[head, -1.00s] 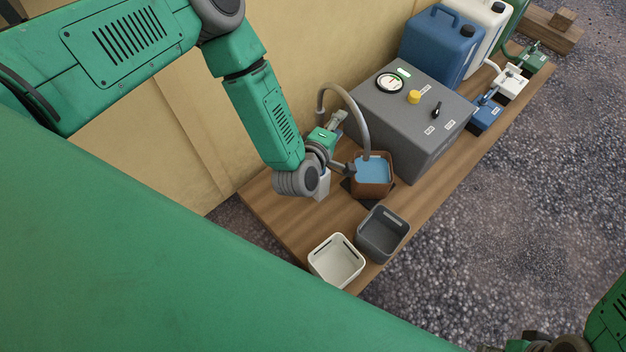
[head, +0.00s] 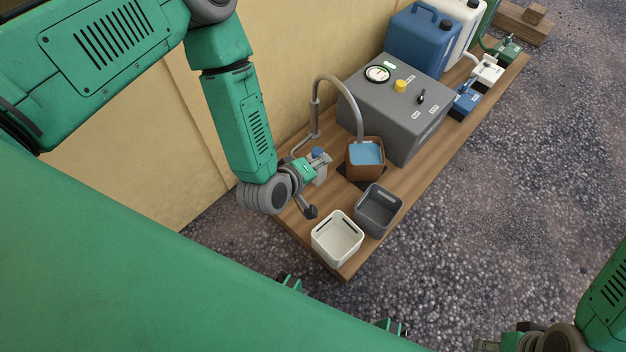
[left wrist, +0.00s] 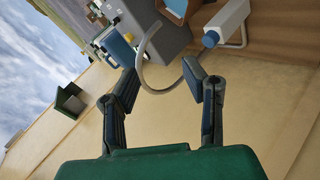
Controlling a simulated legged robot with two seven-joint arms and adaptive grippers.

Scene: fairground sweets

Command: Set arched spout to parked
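The arched spout (head: 349,92) is a grey bent pipe rising beside the grey machine. Its free end hangs over the brown square container (head: 364,168), which holds blue liquid. In the left wrist view the spout's curve (left wrist: 145,78) shows ahead of my fingers. My left gripper (head: 318,188) is open and empty, in front of the spout and apart from it; its spread fingers also show in the left wrist view (left wrist: 163,72). My right gripper (head: 520,340) shows only partly at the bottom right edge, its fingers unclear.
A white bottle (head: 320,174) with a blue cap stands close by my left gripper. The grey machine (head: 385,115) has a gauge and yellow knob. A dark grey bin (head: 378,222) and a white bin (head: 337,250) stand at the near end of the wooden board (head: 440,140). Jerrycans stand behind.

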